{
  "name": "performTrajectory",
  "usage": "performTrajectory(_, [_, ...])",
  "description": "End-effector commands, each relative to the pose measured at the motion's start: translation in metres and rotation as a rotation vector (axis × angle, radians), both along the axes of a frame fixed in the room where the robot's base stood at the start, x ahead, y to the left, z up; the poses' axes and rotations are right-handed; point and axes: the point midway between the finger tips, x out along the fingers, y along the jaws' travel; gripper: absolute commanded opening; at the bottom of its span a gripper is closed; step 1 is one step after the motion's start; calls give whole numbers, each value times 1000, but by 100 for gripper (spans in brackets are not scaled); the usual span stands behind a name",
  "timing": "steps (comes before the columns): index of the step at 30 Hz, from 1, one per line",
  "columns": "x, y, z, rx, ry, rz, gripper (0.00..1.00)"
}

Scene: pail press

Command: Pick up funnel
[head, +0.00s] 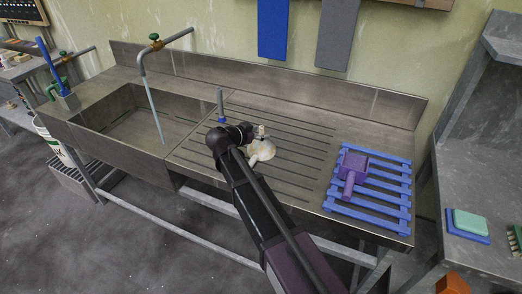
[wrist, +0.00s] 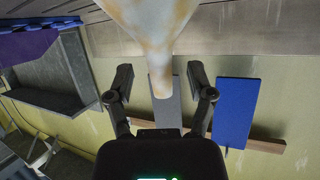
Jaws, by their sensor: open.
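The funnel (head: 264,152) is cream-white with brownish stains. It sits wide end down on the grooved drainboard of the metal sink unit, partly hidden by my arm in the head view. In the wrist view its body (wrist: 152,22) fills the top middle and its spout (wrist: 163,82) points down the picture. My gripper (head: 259,131) is at the funnel's upper part. In the wrist view my gripper (wrist: 160,78) is open, with one finger on each side of the spout and a visible gap on both sides.
A purple scoop (head: 352,170) lies on a blue slatted rack (head: 378,205) to the right. A small blue-based upright tool (head: 221,107) stands behind my wrist. The sink basin (head: 130,118) with its tap (head: 155,38) is to the left. The drainboard (head: 310,150) right of the funnel is clear.

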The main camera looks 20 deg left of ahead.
Motion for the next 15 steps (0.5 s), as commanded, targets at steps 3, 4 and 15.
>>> performTrajectory(3, [7, -3, -4, -1, 0, 0, 69])
performTrajectory(4, [8, -3, -4, -1, 0, 0, 69])
performTrajectory(15, [8, -3, -4, -1, 0, 1, 69])
